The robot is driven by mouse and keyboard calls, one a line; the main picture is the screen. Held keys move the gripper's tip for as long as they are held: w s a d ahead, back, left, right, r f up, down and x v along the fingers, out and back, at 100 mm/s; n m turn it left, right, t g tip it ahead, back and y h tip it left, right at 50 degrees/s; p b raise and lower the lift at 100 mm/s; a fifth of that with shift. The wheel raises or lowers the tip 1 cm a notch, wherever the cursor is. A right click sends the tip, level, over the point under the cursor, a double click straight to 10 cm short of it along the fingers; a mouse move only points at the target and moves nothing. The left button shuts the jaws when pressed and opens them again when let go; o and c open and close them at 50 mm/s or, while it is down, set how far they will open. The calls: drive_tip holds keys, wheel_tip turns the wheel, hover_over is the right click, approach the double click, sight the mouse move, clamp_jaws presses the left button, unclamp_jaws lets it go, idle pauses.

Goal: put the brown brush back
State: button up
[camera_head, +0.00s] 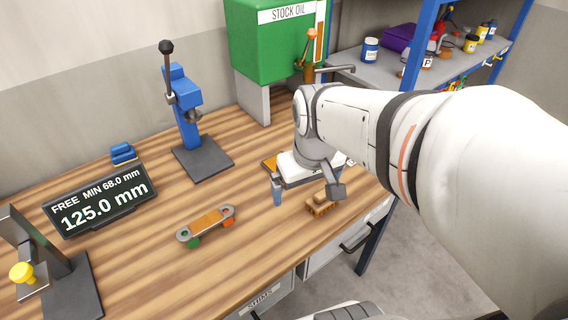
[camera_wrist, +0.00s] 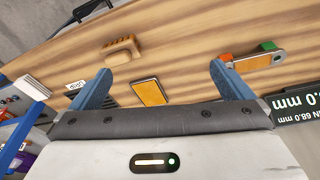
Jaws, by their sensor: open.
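The brown brush (camera_head: 320,206) lies on the wooden bench near its front right edge, below my gripper in the head view. In the wrist view the brush (camera_wrist: 122,49) lies beyond the fingertips, up and left of centre. My gripper (camera_head: 308,180) is above the bench, its blue fingers wide apart with nothing between them. Both fingers show in the wrist view (camera_wrist: 160,68). In the head view one finger is clear and the other is mostly hidden by my wrist. An orange-yellow pad (camera_wrist: 149,92) lies on the bench, partly hidden behind my wrist in the head view.
A skateboard-like piece with coloured wheels (camera_head: 206,224) lies left of the brush. A blue press (camera_head: 186,105), a display reading 125.0 mm (camera_head: 100,199) and a green stock oil tank (camera_head: 268,45) stand on the bench. A shelf (camera_head: 390,72) is at the back right.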

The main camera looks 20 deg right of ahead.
drive_tip(key=shift+m+t, duration=0.4)
drive_tip(key=shift+m, duration=0.1)
drive_tip(key=s+a, duration=0.2)
drive_tip(key=s, duration=0.1)
drive_tip(key=shift+s+a+r, duration=0.2)
drive_tip(key=shift+a, duration=0.15)
idle(0.5)
